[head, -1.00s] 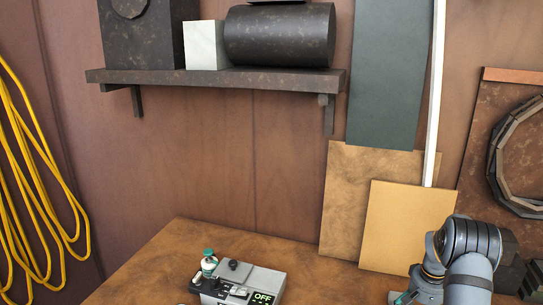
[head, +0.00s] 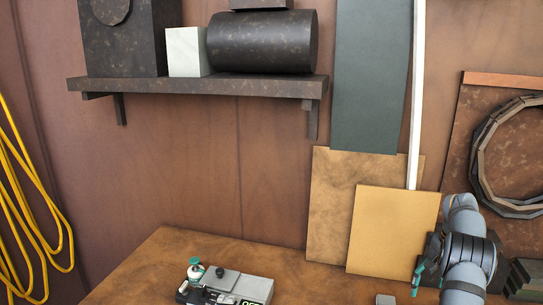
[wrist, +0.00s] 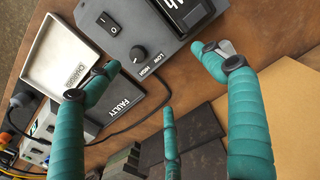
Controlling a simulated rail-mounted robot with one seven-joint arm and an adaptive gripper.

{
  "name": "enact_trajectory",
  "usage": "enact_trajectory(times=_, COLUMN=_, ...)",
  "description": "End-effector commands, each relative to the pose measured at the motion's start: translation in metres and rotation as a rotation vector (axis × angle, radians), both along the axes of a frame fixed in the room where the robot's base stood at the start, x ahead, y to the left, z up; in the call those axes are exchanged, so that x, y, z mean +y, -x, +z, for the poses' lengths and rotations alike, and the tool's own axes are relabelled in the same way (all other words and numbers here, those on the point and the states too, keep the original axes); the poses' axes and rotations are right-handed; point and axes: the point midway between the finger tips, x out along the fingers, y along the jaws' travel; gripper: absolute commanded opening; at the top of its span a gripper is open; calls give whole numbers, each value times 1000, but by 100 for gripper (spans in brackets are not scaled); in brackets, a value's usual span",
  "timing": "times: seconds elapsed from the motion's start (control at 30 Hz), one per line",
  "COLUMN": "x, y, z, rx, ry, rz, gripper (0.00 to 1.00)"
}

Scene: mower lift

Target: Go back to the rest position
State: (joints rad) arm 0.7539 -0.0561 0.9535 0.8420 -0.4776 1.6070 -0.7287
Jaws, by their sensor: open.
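My gripper (head: 420,275) shows at the lower right of the head view, where a teal finger stands out beside the tan boards. In the wrist view my gripper (wrist: 158,62) has its teal fingers spread wide with nothing between them. Below the fingers lie a grey device (wrist: 170,40) with a rocker switch and a LOW/HIGH knob, a white tray (wrist: 75,55) and a dark tray marked FAULTY (wrist: 118,100). No finger visibly holds any of them.
Tan boards (head: 393,230) lean on the wall near my arm. A dark shelf (head: 200,84) holds several objects. Yellow cable (head: 25,190) hangs at left.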

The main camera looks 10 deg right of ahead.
Motion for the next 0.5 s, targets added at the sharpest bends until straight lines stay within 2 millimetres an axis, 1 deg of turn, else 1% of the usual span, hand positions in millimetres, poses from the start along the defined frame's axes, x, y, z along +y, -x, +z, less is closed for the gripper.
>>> enact_trajectory(times=0.03, x=-4, y=-2, z=6, rx=-1, ry=0, rz=0, gripper=82)
enact_trajectory(times=0.27, x=-22, y=-4, z=17, rx=-2, ry=1, rz=0, gripper=82)
enact_trajectory(times=0.3, x=-11, y=-10, z=17, rx=-1, ry=-2, rz=14, gripper=82)
enact_trajectory(times=0.5, x=26, y=-27, z=28, rx=1, ry=0, rz=42, gripper=82)
